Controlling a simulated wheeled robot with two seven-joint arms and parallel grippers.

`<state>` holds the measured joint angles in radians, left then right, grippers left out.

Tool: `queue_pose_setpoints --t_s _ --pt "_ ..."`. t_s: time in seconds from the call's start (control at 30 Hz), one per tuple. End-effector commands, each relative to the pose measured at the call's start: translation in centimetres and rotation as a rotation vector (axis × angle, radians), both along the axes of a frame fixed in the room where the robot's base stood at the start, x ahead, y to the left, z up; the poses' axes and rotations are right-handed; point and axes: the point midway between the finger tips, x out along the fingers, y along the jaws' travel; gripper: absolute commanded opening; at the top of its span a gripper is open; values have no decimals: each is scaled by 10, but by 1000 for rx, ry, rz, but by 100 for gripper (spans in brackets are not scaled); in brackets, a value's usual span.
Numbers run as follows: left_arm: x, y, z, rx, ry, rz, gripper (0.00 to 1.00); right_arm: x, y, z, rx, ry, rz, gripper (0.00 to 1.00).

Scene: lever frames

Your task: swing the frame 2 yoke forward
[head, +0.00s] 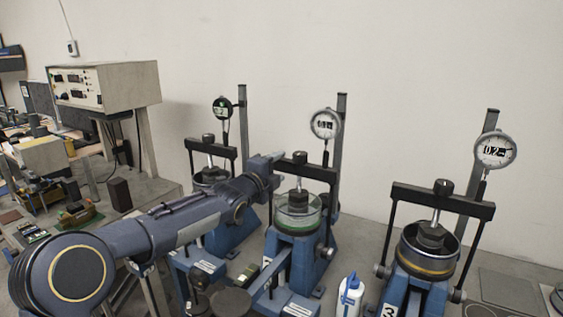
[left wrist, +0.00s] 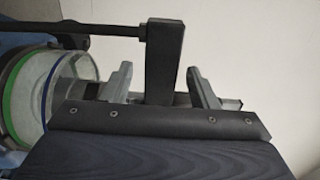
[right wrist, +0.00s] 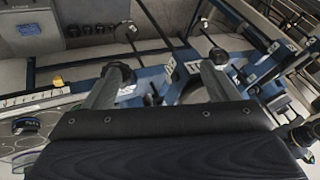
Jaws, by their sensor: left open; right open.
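The frame 2 yoke is the black crossbar (head: 308,172) on side rods over the middle blue lever frame (head: 306,257). Below it sits a clear cylinder (head: 298,217) with a green band. My left gripper (head: 276,163) reaches in from the left to the crossbar's left end. In the left wrist view the yoke's dark bar (left wrist: 165,42) stands between the two open fingers of the left gripper (left wrist: 158,70), with a gap visible on each side. My right gripper (right wrist: 163,75) is open and empty in the right wrist view, and is outside the head view.
A similar frame with a black yoke (head: 440,200) stands at right, labelled 3. Another frame's yoke (head: 211,147) stands at left, partly behind my left arm. A white bottle (head: 350,295) stands between the middle and right frames. A bench with instruments (head: 100,85) is at far left.

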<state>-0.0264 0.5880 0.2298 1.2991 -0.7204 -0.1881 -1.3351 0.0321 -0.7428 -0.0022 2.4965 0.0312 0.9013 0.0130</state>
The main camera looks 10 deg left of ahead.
Motion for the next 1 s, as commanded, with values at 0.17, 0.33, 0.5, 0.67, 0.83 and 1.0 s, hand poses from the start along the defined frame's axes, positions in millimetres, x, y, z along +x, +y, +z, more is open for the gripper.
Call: queue_pose_setpoints --t_s 0.17,0.33,0.5,0.67,0.83,1.0 --pt "17 -8 2 -1 2 -1 54 0 0 10 0 0 0 80" --pt "21 -9 0 -1 1 -1 54 0 0 10 0 0 0 80" --pt "21 -9 0 -1 2 0 52 0 0 10 0 0 0 80" --pt "21 -9 0 -1 2 0 31 0 0 10 0 0 0 80" --pt "21 -9 0 -1 2 0 9 0 0 10 0 0 0 80" --pt "21 -8 -1 -1 3 0 0 0 0 10 0 0 0 80"
